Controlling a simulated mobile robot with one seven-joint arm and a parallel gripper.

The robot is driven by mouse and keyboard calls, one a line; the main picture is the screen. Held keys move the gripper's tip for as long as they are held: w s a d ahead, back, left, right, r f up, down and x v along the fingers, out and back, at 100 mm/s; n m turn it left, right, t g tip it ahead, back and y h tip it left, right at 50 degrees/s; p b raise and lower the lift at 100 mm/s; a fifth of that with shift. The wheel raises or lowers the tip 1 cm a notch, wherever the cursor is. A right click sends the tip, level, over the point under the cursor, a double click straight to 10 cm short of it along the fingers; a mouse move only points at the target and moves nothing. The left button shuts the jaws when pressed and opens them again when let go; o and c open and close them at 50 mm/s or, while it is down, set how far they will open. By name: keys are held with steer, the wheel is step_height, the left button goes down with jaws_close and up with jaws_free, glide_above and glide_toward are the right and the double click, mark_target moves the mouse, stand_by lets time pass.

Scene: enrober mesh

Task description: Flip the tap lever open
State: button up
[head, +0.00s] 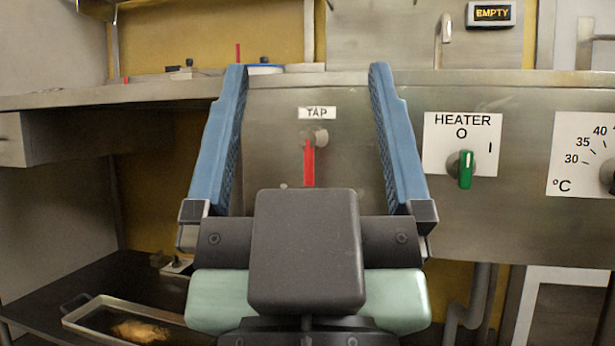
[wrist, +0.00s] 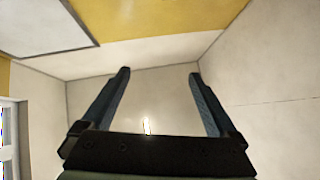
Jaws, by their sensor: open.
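The tap lever (head: 309,163) is a red bar hanging straight down from a round metal pivot (head: 316,137) on the steel front panel, under a white label reading TAP (head: 317,113). My gripper (head: 307,70) is open, its two blue fingers wide apart. In the head view the fingers stand on either side of the lever and label, with nothing between them touching; how far they are from the panel I cannot tell. The lever's lower end comes close to my gripper's dark body in the picture and may be partly hidden. The wrist view shows the open fingers (wrist: 160,72) and no lever.
A heater knob (head: 466,169), green, sits right of the lever, with a temperature dial plate (head: 585,153) farther right. A display (head: 492,13) above reads EMPTY. A metal tray (head: 90,318) lies on the dark lower shelf at left. A steel counter edge (head: 150,92) runs above the panel.

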steer(key=shift+w, duration=0.1)
steer(key=shift+c, duration=1.2)
steer(key=shift+w+r+p, duration=0.1)
steer(key=shift+w+p, duration=0.2)
steer(key=shift+p, duration=0.25)
steer(key=shift+c, duration=1.1)
steer(key=w+g+p, duration=0.1)
steer(key=w+p, duration=0.1)
steer(key=w+g+y+p, duration=0.1)
steer(key=w+p, duration=0.1)
steer(key=p, duration=0.1)
steer(key=w+m+g+y+p, duration=0.1)
steer(key=w+p, duration=0.1)
steer(key=p, duration=0.1)
steer(key=shift+d+f, duration=0.3)
steer(key=shift+d, duration=0.1)
jaws_close()
steer(key=w+d+f+m+g+y+p, duration=0.2)
steer(key=w+d+f+m+g+p, duration=0.4)
steer(key=p, duration=1.2)
steer(key=s+d+f+m+p, duration=0.1)
steer(key=s+f+m+p, duration=0.3)
steer(key=s+m+p, duration=0.3)
steer(key=shift+d+m+g+h+p, duration=0.35)
steer(key=shift+m+p, duration=0.75)
steer(key=shift+p, duration=0.6)
